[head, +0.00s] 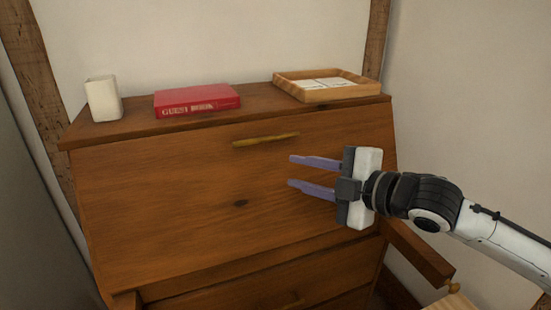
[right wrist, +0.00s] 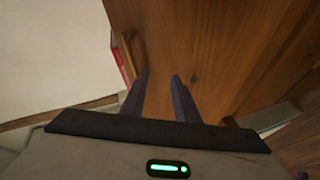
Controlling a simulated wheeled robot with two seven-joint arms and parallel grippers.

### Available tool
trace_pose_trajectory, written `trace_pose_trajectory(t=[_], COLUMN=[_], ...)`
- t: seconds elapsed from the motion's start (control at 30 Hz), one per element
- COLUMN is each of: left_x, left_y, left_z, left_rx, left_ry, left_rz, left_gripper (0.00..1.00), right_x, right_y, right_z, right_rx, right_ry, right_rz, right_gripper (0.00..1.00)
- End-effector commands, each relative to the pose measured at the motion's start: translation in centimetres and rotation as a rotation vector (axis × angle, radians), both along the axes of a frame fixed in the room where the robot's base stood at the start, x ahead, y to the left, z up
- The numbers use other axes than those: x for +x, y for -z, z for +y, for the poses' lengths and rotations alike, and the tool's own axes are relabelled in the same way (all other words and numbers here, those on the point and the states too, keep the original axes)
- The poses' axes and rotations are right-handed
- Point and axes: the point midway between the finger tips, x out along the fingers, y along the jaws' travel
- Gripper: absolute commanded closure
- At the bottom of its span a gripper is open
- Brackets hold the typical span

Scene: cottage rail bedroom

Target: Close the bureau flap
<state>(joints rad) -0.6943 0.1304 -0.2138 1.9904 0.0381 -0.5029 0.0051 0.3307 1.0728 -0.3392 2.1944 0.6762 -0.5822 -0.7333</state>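The wooden bureau flap (head: 160,190) is raised and lies as a sloping front just under the bureau top. Its upper edge appears to meet the top; I see no clear gap. A brass handle (head: 265,140) is near its upper edge. My right gripper (head: 290,171) is in front of the flap's right half, fingers apart with nothing between them. In the right wrist view the two fingers (right wrist: 160,78) point at the flap's wood (right wrist: 205,40), and the handle (right wrist: 128,50) is left of them. Whether the fingers touch the flap I cannot tell. My left gripper is not in view.
On the bureau top (head: 255,100) are a white cup (head: 103,99), a red guest book (head: 197,100) and a wooden tray (head: 325,84) with papers. A pulled-out support arm (head: 418,252) sticks out at the lower right. Drawers (head: 290,285) are below the flap.

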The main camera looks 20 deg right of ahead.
Motion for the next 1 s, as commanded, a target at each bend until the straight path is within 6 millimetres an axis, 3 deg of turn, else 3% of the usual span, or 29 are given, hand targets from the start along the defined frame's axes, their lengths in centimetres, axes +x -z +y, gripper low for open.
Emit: trace_pose_trajectory(t=[0.1,0.3,0.47,0.8,1.0], left_x=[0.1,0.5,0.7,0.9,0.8], left_y=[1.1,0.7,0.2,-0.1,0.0], left_z=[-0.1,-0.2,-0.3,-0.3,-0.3], left_rx=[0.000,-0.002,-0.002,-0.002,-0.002], left_ry=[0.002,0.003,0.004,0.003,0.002], left_rz=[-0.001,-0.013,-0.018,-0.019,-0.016], left_gripper=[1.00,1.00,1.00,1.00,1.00], right_x=[-0.4,-0.5,0.9,6.1,8.0], right_y=[-3.3,-5.4,-5.3,-4.2,-3.7], right_z=[-0.9,-1.2,-0.6,1.9,2.7], right_rx=[-0.134,-0.208,-0.202,-0.203,-0.206], right_ry=[-0.024,-0.033,-0.034,-0.034,-0.033], right_rz=[-0.091,-0.137,-0.137,-0.137,-0.136], right_gripper=[0.72,0.72,0.72,0.72,0.72])
